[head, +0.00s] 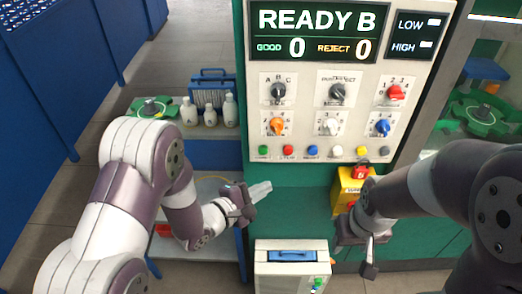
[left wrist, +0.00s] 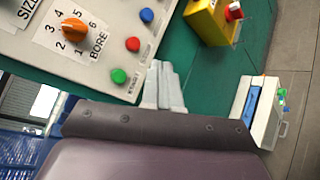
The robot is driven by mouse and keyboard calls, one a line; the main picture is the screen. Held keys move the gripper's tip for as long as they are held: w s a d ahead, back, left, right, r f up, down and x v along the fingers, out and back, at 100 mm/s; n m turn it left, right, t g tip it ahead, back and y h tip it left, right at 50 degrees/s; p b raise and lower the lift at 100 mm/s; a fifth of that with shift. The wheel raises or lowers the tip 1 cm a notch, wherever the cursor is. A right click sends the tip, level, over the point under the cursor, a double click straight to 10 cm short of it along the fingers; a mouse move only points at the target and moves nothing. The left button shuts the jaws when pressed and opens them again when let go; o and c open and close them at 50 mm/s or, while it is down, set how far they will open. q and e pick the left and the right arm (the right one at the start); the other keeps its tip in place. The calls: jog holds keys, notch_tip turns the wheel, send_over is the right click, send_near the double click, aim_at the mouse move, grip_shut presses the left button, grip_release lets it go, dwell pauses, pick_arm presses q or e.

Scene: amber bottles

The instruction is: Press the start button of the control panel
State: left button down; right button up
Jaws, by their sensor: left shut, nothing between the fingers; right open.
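The control panel (head: 410,100) stands upright ahead, its display reading "READY B", GOOD 0 and REJECT 0. A row of small buttons runs along its lower edge. The green button (head: 263,150) is at the left end, beside a red button (head: 288,150); the labels are too small to read surely. The left wrist view also shows the green button (left wrist: 118,76) and red button (left wrist: 133,44). My left gripper (head: 262,190) is shut and empty, below the green button and apart from it. Its fingertips (left wrist: 163,80) show right of that button. My right gripper (head: 368,252) is open and empty, lower right.
Knobs (head: 278,91) sit above the buttons. A yellow box with a red button (head: 352,186) hangs below the panel, near my right arm. A white case (head: 292,262) stands below my left gripper. White bottles (head: 210,113) stand on a left shelf.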

aim_at(263, 150)
pick_arm(q)
jog(key=w, duration=0.9)
jog(key=shift+a+b, duration=0.3)
jog(key=shift+b, duration=0.15)
pick_arm(e)
jog(key=shift+w+a+f, duration=0.1)
jog(key=shift+a+f, duration=0.2)
jog(key=shift+f, duration=0.15)
pick_arm(q)
jog(key=shift+w, duration=0.15)
pick_arm(e)
jog(key=shift+r, duration=0.1)
dwell(1.1)
pick_arm(q)
jog(key=shift+w, duration=0.3)
pick_arm(e)
jog(key=shift+r, duration=0.1)
pick_arm(q)
jog(key=shift+w, duration=0.45)
pick_arm(e)
jog(key=shift+r, duration=0.1)
dwell(0.4)
pick_arm(q)
jog(key=shift+s+p, duration=0.1)
jog(key=shift+p, duration=0.2)
jog(key=shift+s+p, duration=0.3)
jog(key=shift+s, duration=0.5)
pick_arm(e)
jog(key=shift+r, duration=0.35)
